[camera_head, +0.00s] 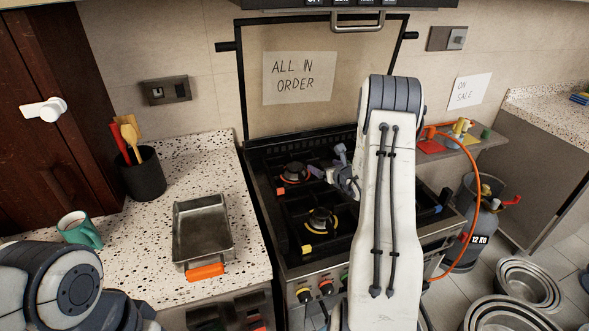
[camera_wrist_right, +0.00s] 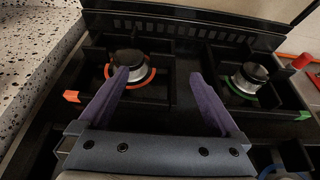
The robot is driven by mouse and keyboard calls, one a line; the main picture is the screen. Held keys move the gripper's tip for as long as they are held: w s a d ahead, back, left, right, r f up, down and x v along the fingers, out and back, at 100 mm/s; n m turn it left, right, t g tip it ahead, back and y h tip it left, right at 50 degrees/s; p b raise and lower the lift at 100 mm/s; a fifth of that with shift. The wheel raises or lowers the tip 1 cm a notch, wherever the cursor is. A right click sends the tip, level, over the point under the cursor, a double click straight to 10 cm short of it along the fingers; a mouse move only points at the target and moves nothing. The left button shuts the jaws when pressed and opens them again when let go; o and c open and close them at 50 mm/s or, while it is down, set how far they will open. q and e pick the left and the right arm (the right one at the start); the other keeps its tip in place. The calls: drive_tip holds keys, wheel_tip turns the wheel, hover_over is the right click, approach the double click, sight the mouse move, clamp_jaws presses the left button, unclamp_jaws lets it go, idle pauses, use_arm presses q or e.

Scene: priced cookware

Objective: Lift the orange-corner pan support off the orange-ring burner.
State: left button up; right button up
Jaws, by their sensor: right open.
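The black pan support (camera_head: 280,191) with an orange corner surrounds the orange-ring burner (camera_head: 294,175) at the back left of the stove. In the right wrist view, the support's orange corner (camera_wrist_right: 71,97) is at left and the orange-ring burner (camera_wrist_right: 130,66) is between its bars. My right gripper (camera_head: 334,171) is open and empty, just right of this burner in the head view. In the right wrist view, its purple fingers (camera_wrist_right: 160,77) are spread, the left fingertip overlapping the burner in the picture. Contact with the support cannot be told. My left gripper is out of view.
A yellow-ring burner (camera_head: 320,220) stands in front, and a green-ring burner (camera_wrist_right: 250,80) to the right. The stove's lid (camera_head: 330,60) stands up behind. The left counter holds a metal tray (camera_head: 202,228), a mug (camera_head: 80,229) and a utensil pot (camera_head: 143,176).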

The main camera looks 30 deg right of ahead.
sight(315, 160)
drive_tip(key=x, duration=0.1)
drive_tip(key=p+x, duration=0.1)
drive_tip(key=x, duration=0.3)
drive_tip(key=shift+s+d, duration=0.1)
drive_tip(key=shift+d, duration=0.2)
drive_tip(key=shift+w+d+f+p, duration=0.1)
drive_tip(key=shift+w+f+p, duration=0.05)
drive_tip(key=shift+w+p, duration=0.45)
drive_tip(key=p+x, duration=0.1)
drive_tip(key=x, duration=0.2)
drive_tip(key=shift+f, duration=0.1)
drive_tip(key=shift+w+f, duration=0.25)
drive_tip(key=shift+w, duration=0.15)
drive_tip(key=shift+d+r, duration=0.1)
clamp_jaws()
